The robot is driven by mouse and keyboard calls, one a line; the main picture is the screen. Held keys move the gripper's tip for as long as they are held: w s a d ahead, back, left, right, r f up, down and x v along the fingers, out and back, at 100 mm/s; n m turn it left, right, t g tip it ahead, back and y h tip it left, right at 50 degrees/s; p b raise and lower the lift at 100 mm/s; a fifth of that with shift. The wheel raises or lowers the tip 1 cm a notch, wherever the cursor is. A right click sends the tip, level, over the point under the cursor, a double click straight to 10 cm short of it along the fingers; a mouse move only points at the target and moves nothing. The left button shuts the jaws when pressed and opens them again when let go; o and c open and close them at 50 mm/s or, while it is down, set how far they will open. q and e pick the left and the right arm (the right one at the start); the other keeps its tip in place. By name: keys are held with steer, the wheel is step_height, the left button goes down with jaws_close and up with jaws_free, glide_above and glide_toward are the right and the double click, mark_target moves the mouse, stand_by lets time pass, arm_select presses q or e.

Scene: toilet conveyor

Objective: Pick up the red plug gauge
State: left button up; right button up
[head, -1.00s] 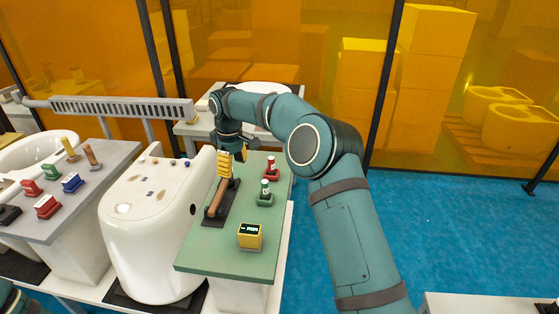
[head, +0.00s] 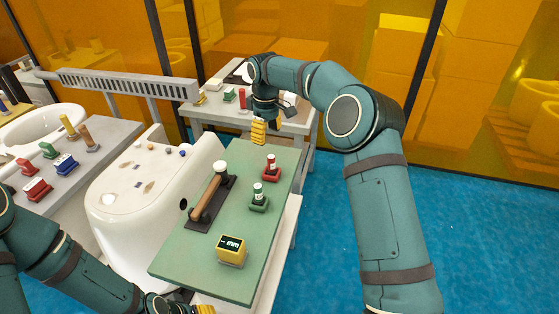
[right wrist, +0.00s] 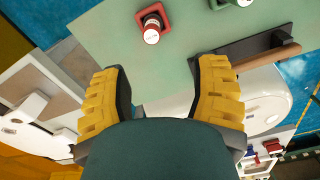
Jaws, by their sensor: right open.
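The red plug gauge (head: 271,168) stands upright in its red base on the green tabletop (head: 195,262), toward the far right edge. In the right wrist view, the red plug gauge (right wrist: 151,28) lies beyond the fingertips, near the top. My right gripper (head: 259,132) hangs above the far end of the green table, behind and slightly left of the gauge, apart from it. In the wrist view my right gripper (right wrist: 158,75) has its yellow fingers spread with nothing between them. My left gripper (head: 204,309) is cut off at the bottom edge, so its jaws are unclear.
A green gauge (head: 259,197) stands in front of the red one. A brown-handled tool (head: 208,198) rests on a dark holder to the left. A yellow gauge box (head: 231,250) sits near the front. A white toilet (head: 140,230) stands beside the table.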

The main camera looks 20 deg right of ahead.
mark_target(272, 166)
steer(key=shift+w+d+f, duration=0.1)
steer(key=shift+w+d, duration=0.05)
steer(key=shift+d, duration=0.1)
step_height(272, 166, down, 8)
steer(key=shift+f+b, duration=0.25)
steer(key=shift+b, duration=0.65)
steer(key=f, duration=0.1)
steer(key=f+b, duration=0.1)
steer(key=f, duration=0.3)
steer(key=shift+d+f, duration=0.1)
steer(key=shift+d, duration=0.3)
jaws_close()
